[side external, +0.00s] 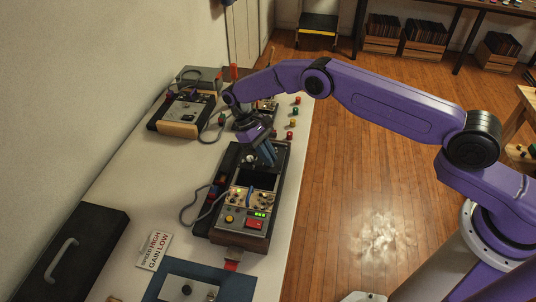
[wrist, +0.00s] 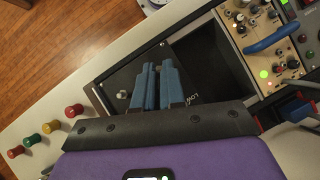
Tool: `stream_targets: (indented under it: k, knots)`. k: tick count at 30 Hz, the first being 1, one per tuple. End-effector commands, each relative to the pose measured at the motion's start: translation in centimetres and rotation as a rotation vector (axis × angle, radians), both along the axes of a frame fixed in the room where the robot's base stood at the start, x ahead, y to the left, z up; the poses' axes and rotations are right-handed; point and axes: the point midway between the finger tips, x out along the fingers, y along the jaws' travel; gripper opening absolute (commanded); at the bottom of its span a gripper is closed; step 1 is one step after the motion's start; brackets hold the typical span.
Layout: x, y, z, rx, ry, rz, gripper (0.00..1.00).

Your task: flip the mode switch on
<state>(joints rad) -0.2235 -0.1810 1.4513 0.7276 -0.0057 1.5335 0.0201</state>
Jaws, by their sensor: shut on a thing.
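The control box (side external: 222,228) is a dark case on the white bench. Its front part carries a cream panel with knobs, a blue handle (side external: 249,199), green lights and a red button. My gripper (side external: 270,158) is over the rear dark panel of this box. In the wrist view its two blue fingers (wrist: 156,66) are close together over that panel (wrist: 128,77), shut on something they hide. A small silver knob or lever (wrist: 122,94) stands just left of the fingers. The blue handle also shows in the wrist view (wrist: 272,42). I cannot make out which control is the mode switch.
Coloured knobs (side external: 293,124) stand along the bench's right edge. A second device (side external: 182,112) with a cable is further back. A sign (side external: 153,251), a black case (side external: 75,250) and a blue-edged panel (side external: 195,283) are near the front. The wooden floor lies right.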

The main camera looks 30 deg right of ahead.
Motion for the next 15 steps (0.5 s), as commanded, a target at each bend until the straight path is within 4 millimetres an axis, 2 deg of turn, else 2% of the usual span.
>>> stream_targets:
  k: [6,7,8,9,15]
  knots:
    - [0.08,-0.14,0.05,-0.001,-0.001,-0.002,0.00]
    - [0.08,-0.14,0.05,-0.001,-0.001,-0.002,0.19]
    - [0.08,-0.14,0.05,-0.001,-0.001,-0.002,0.29]
    - [0.07,-0.13,0.04,-0.001,-0.001,-0.002,0.35]
    - [0.02,-0.07,0.01,0.000,0.000,-0.001,0.35]
